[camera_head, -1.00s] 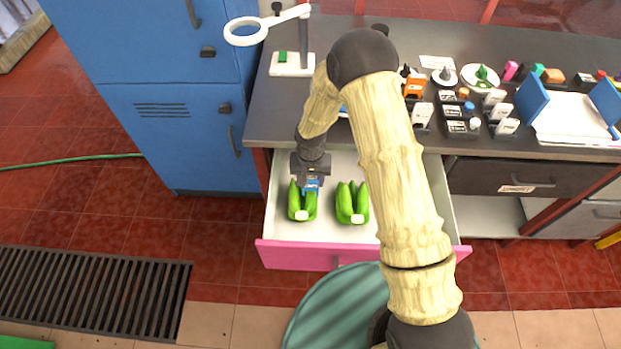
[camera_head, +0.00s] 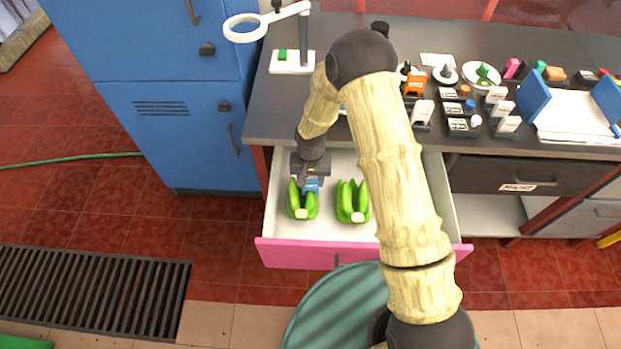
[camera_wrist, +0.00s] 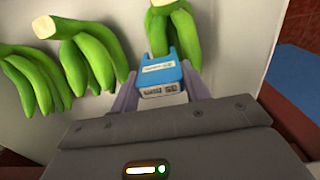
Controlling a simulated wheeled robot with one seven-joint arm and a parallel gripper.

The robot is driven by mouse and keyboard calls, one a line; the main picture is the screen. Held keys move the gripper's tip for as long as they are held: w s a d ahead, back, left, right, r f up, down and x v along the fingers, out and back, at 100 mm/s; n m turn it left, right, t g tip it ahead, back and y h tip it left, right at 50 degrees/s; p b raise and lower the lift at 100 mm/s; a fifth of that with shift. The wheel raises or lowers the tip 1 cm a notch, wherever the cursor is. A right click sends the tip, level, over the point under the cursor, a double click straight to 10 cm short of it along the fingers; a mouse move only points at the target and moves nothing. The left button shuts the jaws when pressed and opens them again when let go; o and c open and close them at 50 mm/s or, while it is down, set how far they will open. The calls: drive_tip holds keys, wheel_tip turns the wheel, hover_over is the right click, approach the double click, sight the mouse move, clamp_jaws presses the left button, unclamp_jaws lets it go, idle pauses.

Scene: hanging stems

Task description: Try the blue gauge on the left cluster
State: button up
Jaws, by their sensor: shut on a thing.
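My gripper (camera_head: 312,176) is shut on the blue gauge (camera_head: 312,186) inside the open drawer. In the wrist view the gauge (camera_wrist: 160,72) is a blue, notched block with a pale label, between the two grey fingers (camera_wrist: 160,90). The left cluster (camera_head: 302,205), green and banana-like with a pale cut stem, lies in the drawer right at the gauge. In the wrist view this cluster (camera_wrist: 183,35) is just beyond the gauge's notched end, and one green finger reaches the notch. I cannot tell whether they touch. A second green cluster (camera_head: 352,205) lies to the right.
The wrist view shows two more clusters, one (camera_wrist: 85,45) near the gauge and another (camera_wrist: 30,80) at the far left; my arm hides part of the drawer (camera_head: 285,242) in the head view. A magnifier stand (camera_head: 292,62) and small labelled items stand on the counter (camera_head: 262,115).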

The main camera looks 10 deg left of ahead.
sight(311, 189)
drive_tip(key=shift+f+b, duration=1.1)
drive_tip(key=shift+f, duration=0.45)
idle(1.2)
drive_tip(key=shift+r, duration=0.1)
idle(0.4)
drive_tip(key=shift+r+p, duration=2.95)
drive_tip(key=shift+r, duration=1.25)
